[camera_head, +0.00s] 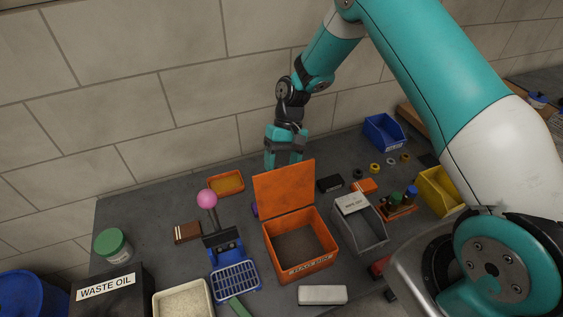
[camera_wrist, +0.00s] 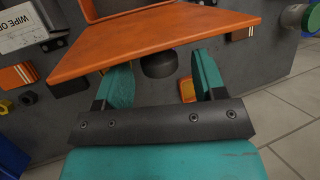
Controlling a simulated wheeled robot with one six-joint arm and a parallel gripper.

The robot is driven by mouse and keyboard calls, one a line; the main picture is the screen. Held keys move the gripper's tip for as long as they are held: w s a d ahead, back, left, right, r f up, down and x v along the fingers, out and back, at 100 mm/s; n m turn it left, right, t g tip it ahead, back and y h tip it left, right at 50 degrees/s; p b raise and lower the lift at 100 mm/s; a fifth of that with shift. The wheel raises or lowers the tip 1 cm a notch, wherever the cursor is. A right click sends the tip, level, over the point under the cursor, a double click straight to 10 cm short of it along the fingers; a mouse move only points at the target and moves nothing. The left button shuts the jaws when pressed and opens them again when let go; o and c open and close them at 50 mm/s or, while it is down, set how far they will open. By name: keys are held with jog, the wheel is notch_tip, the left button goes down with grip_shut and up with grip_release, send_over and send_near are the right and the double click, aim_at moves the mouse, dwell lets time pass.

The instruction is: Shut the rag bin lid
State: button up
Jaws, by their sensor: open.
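The orange rag bin (camera_head: 325,243) stands open on the bench, its label on the front wall and its dark inside showing. Its orange lid (camera_head: 284,187) is hinged at the back edge and stands up, leaning slightly back. My gripper (camera_head: 284,160) is behind the lid near its top edge, fingers pointing down. In the wrist view the lid (camera_wrist: 150,42) spans the top, just beyond my open fingers (camera_wrist: 163,78). Nothing is held between them. I cannot tell whether a finger touches the lid.
A pink-knobbed lever (camera_head: 207,199) stands left of the bin, by a blue rack (camera_head: 235,281). A grey bin (camera_head: 368,232) is close on the right. A white block (camera_head: 322,295) lies in front. An orange tray (camera_head: 226,183) is at the back left. The block wall rises behind.

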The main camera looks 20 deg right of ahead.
jog(key=shift+s+a+f, duration=0.2)
jog(key=shift+s+f, duration=0.05)
jog(key=shift+f, duration=0.4)
grip_shut()
